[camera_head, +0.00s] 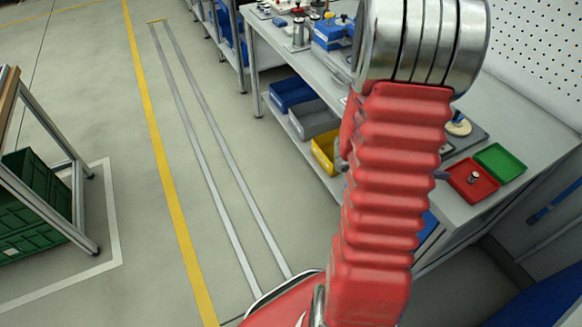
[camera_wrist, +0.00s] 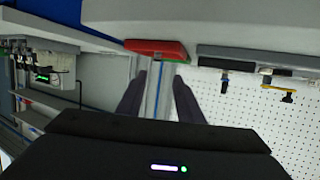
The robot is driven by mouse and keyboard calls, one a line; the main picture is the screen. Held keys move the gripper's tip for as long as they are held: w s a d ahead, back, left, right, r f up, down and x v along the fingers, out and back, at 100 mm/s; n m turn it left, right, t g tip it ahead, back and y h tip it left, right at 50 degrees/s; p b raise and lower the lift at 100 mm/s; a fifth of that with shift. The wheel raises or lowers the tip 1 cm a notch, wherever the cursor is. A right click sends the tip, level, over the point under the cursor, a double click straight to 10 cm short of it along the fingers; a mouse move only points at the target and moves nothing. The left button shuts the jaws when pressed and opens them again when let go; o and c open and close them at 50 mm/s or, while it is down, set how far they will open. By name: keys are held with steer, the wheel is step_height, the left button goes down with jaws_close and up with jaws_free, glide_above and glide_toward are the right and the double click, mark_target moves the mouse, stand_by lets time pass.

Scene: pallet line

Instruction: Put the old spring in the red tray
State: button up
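The red tray (camera_head: 485,188) lies on the bench at the right in the head view. A small metallic piece (camera_head: 473,178) stands inside it; it may be the old spring, but it is too small to be sure. In the wrist view a red block-like edge (camera_wrist: 157,47), probably the red tray, shows beyond the fingertips. My gripper (camera_wrist: 160,82) is open, its two dark fingers apart with nothing seen between them.
A green tray (camera_head: 500,161) lies beside the red one. A pale round disc (camera_head: 459,126) sits on a grey plate behind them. Blue, grey and yellow bins (camera_head: 323,152) fill the lower shelf. A white pegboard (camera_head: 545,55) rises behind the bench.

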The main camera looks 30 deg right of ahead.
steer(key=w+a+r+n+t, duration=0.25)
steer(key=w+t, duration=0.45)
steer(key=w, duration=0.6)
steer(key=w+a+r+n+t+y, duration=0.2)
steer(key=w+a+r+n+t, duration=0.15)
steer(key=w+a, duration=0.3)
steer(key=w+a+r+n+t+y, duration=0.1)
steer(key=w+a+r+n+t, duration=0.15)
steer(key=w+a+t, duration=0.35)
steer(key=w+a+r+n+y, duration=0.2)
steer(key=a+n+y, duration=0.1)
steer(key=a, duration=0.5)
steer(key=w+a+r+n+y, duration=0.2)
steer(key=a+r+n+y, duration=0.1)
steer(key=a, duration=0.4)
steer(key=s+a+r+n+y, duration=0.1)
steer(key=s+a+n+y, duration=0.3)
steer(key=a, duration=0.6)
steer(key=s+a+n+g, duration=0.2)
steer(key=s, duration=0.5)
steer(key=s+a+n+g, duration=0.2)
steer(key=s+n, duration=0.1)
steer(key=s, duration=0.5)
steer(key=shift+a, duration=0.3)
